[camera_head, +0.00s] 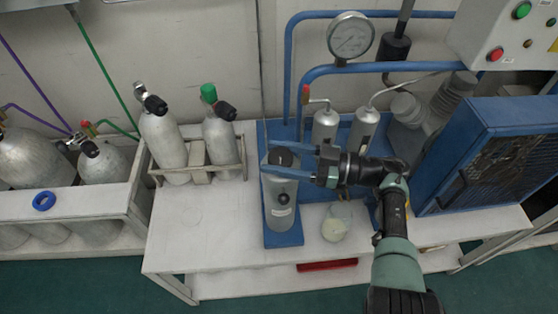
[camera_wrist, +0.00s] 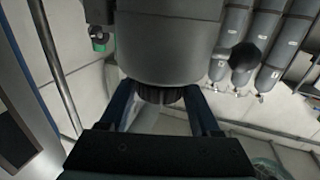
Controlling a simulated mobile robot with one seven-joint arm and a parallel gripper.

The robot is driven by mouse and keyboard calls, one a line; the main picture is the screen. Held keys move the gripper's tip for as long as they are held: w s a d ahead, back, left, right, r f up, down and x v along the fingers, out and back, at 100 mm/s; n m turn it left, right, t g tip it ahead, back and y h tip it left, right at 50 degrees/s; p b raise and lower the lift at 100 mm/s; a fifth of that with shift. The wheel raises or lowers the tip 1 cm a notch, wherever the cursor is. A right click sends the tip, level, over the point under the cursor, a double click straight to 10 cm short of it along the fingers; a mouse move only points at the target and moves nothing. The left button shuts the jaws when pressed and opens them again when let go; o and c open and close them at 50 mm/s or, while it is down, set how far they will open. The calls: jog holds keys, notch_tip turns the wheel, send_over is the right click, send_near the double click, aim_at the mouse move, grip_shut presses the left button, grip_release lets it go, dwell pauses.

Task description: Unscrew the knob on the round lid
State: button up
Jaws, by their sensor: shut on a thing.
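A grey metal canister (camera_head: 281,215) stands upright on a blue base, with a round lid on top. A dark knob (camera_head: 280,158) sits on the lid, between the blue fingers of my gripper (camera_head: 277,161), which reaches in from the right. In the wrist view the ribbed black knob (camera_wrist: 160,95) shows between the two fingers, against a large grey round body (camera_wrist: 165,50). My gripper (camera_wrist: 163,105) is shut on the knob. The fingertips are partly hidden behind the grey body in the wrist view.
A blue pipe and a pressure gauge (camera_head: 350,36) rise behind the canister. A glass beaker (camera_head: 336,222) stands at its right, under my arm. Two small cylinders (camera_head: 325,128) stand behind my gripper. A rack with two tanks (camera_head: 163,140) is at left. The white bench front-left is clear.

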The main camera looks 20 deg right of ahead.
dwell(0.3)
jog(key=o, duration=1.4)
jog(key=shift+a, duration=0.1)
jog(key=shift+c, duration=0.2)
jog(key=b+v, duration=0.5)
jog(key=v, duration=0.8)
